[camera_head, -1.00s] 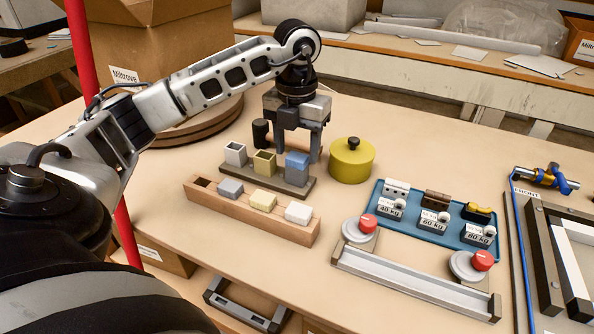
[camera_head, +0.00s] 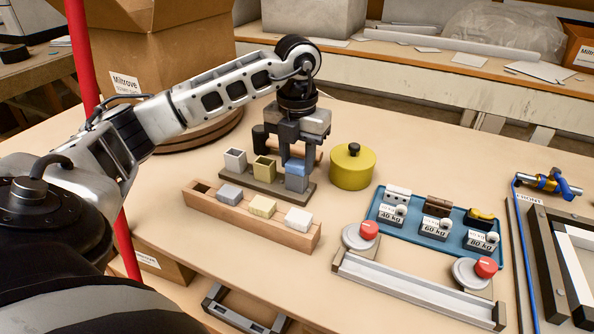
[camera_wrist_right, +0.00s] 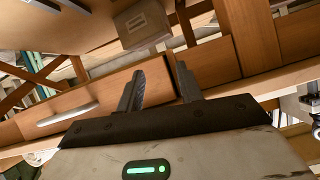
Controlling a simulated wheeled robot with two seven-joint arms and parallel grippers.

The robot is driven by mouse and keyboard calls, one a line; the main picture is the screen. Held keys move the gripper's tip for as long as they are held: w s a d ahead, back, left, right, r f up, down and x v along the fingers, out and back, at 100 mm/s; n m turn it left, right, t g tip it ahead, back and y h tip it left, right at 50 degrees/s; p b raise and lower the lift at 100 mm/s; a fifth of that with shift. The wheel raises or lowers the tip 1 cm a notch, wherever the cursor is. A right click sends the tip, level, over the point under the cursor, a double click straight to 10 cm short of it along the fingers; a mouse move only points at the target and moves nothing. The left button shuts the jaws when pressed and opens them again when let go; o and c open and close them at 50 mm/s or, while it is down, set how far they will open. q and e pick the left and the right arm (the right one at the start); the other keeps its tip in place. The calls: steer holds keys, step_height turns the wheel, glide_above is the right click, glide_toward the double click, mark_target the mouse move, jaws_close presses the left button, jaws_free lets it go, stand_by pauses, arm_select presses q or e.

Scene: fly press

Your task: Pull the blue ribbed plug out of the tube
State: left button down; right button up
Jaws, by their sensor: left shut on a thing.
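The blue ribbed plug (camera_head: 294,165) sits at the mouth of the grey-blue tube (camera_head: 297,183), the right-hand one of three square tubes on a dark base. My left gripper (camera_head: 294,157) points down over this tube and is shut on the plug. The fingers hide much of the plug, and its ribs are too small to make out. The plug appears upright and still at the tube mouth. My right gripper (camera_wrist_right: 160,88) shows only in the right wrist view, open with nothing between its fingers, away from the tubes.
White (camera_head: 235,160) and yellow (camera_head: 264,168) tubes stand left of the blue one. A wooden rack (camera_head: 262,228) with several blocks lies in front. A yellow lidded pot (camera_head: 352,168) stands close on the right. A blue tray (camera_head: 410,222) holds weights. A dark cylinder (camera_head: 259,137) stands behind.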

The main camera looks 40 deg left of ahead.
mark_target(297, 163)
arm_select(q)
steer(key=shift+r+p, duration=0.55)
steer(key=shift+r, duration=0.15)
steer(key=shift+r+p, duration=0.65)
steer(key=shift+r+p, duration=1.3)
steer(key=shift+r, duration=0.15)
steer(key=shift+f, duration=0.1)
